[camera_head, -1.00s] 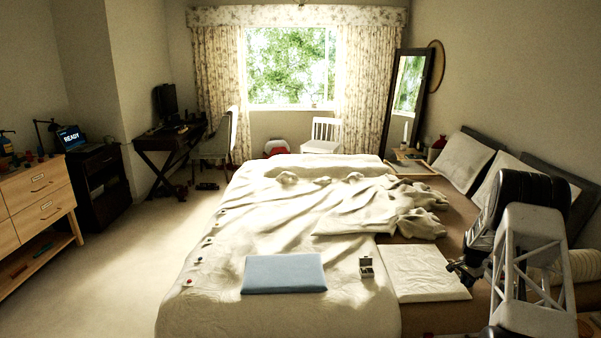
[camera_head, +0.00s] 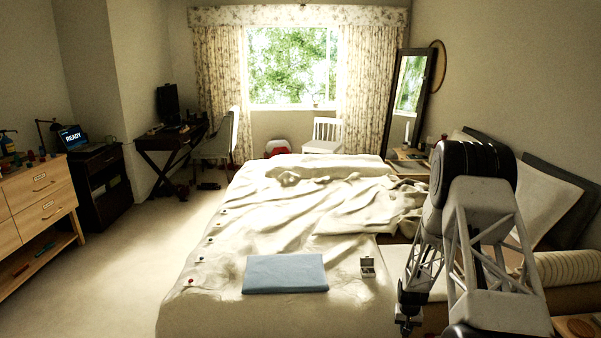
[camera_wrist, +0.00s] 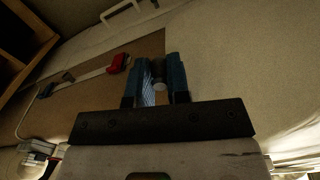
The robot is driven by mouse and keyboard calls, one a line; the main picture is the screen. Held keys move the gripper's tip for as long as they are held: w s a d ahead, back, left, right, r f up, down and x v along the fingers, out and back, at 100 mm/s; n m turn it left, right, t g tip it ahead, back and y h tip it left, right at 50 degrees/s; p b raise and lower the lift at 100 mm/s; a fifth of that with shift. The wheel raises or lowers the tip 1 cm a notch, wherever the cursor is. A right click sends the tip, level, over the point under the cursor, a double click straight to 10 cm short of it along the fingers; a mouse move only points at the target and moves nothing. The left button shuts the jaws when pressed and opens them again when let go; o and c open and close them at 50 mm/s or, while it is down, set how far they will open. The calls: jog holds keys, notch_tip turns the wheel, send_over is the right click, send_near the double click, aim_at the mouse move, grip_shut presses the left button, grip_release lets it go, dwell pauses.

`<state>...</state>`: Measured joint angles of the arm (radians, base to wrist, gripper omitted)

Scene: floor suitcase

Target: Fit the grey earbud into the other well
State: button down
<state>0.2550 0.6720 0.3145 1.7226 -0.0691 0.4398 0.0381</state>
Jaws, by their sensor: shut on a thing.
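The small open case (camera_head: 367,267) stands on the bed, right of the blue pad, with its lid up. Its wells are too small to make out. My gripper (camera_wrist: 158,78) has blue fingers shut on a small grey rounded piece, the grey earbud (camera_wrist: 158,84), which is partly hidden between them. In the head view my gripper (camera_head: 405,326) hangs low at the right, right of and nearer than the case, clear of it. The earbud cannot be made out in the head view.
A blue flat pad (camera_head: 285,274) lies on the bed left of the case. A rumpled cream blanket (camera_head: 330,200) covers the bed behind. Small red and dark items lie along the bed's left edge. A red object (camera_wrist: 119,64) shows in the wrist view.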

aim_at(368, 273)
jog(key=s+a+f+n, duration=0.1)
jog(key=a, duration=0.9)
jog(key=s+a+f+n, duration=0.1)
jog(key=a+f, duration=0.1)
jog(key=a, duration=0.9)
jog(key=shift+s+a+f+n, duration=0.15)
jog(key=shift+s+n, duration=0.1)
jog(key=shift+n, duration=0.05)
jog(key=shift+w, duration=0.1)
jog(key=w+d+r+m, duration=0.1)
jog(key=r, duration=0.2)
jog(key=w+d+r+m, duration=0.1)
jog(key=w+r, duration=0.1)
jog(key=r, duration=0.1)
jog(key=w+d+r+m, duration=0.1)
jog(key=r, duration=0.2)
jog(key=shift+w+d+r, duration=0.1)
jog(key=shift+w+r, duration=0.15)
jog(key=shift+r, duration=0.1)
jog(key=shift+m, duration=0.6)
jog(key=w+d+r, duration=0.4)
jog(key=w+d, duration=0.1)
jog(key=w+d+r, duration=0.2)
jog(key=w+d, duration=0.1)
jog(key=shift+w+r, duration=0.2)
jog(key=shift+r, duration=0.05)
jog(key=shift+w+d, duration=0.1)
jog(key=shift+w, duration=0.05)
